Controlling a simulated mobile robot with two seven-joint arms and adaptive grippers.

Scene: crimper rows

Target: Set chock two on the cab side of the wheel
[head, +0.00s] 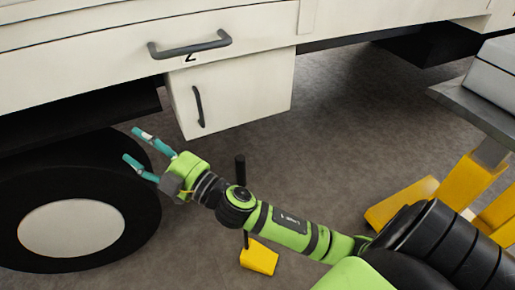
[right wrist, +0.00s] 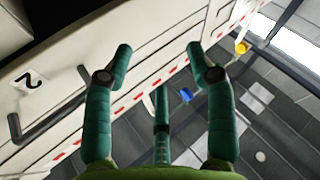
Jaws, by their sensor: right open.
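A yellow chock (head: 259,258) lies on the floor below my right forearm in the head view. A dark upright rod (head: 240,168) shows above the forearm and seems to rise from this chock; the arm hides its middle. The black wheel (head: 135,195) with a pale hub (head: 73,228) stands at the left, under the vehicle. My right gripper (head: 130,144) is open and empty, in front of the vehicle side and overlapping the wheel's upper right in the picture. Its spread teal fingers (right wrist: 159,48) hold nothing in the right wrist view. My left gripper is out of view.
The white vehicle side (head: 80,50) has a drawer handle (head: 190,46) marked 2 and a lower box (head: 245,95) beside the wheel. Yellow blocks or supports (head: 402,202) stand at the right under a grey ledge. Grey floor (head: 335,120) is clear between. The wrist view shows a small blue object (right wrist: 186,95).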

